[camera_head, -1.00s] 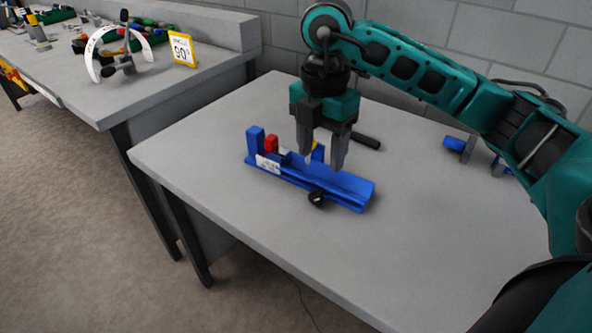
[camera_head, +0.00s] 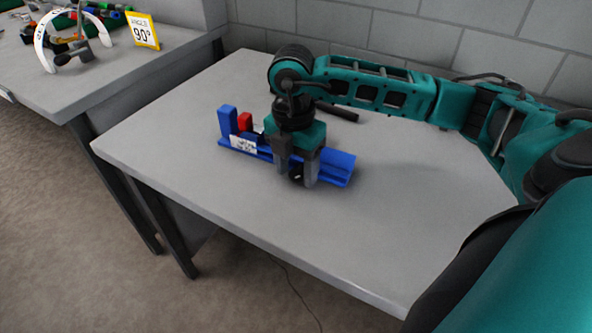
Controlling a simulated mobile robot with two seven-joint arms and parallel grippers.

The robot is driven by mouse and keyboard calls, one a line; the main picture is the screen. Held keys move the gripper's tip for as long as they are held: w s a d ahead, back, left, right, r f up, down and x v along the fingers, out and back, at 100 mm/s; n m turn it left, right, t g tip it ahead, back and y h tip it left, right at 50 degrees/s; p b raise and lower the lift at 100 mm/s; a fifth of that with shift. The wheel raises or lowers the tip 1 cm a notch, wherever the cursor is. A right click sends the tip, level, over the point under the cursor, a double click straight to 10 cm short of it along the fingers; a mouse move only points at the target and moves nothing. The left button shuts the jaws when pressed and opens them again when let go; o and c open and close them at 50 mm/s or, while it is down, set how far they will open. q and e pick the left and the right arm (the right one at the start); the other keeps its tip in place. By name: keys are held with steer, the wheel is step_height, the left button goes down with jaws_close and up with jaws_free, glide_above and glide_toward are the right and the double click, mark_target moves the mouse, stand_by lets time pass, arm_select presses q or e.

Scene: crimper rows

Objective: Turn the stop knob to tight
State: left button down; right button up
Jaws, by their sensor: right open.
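The blue crimper fixture (camera_head: 338,163) lies on the grey table, with a tall blue upright block (camera_head: 228,122) at its left end. A red block (camera_head: 245,122) and a white label (camera_head: 243,144) are beside that block. The black stop knob (camera_head: 296,173) is on the front side of the fixture. My right gripper (camera_head: 297,180) points down over the fixture, open, with its fingers on either side of the knob. I cannot tell whether the fingers touch it. The gripper hides the middle of the fixture and any scale there. My left gripper is not in view.
A black rod (camera_head: 337,112) lies on the table behind the fixture. The table's front and right areas are clear. A grey block wall stands behind.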

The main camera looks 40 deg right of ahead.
steer(key=shift+f, duration=0.25)
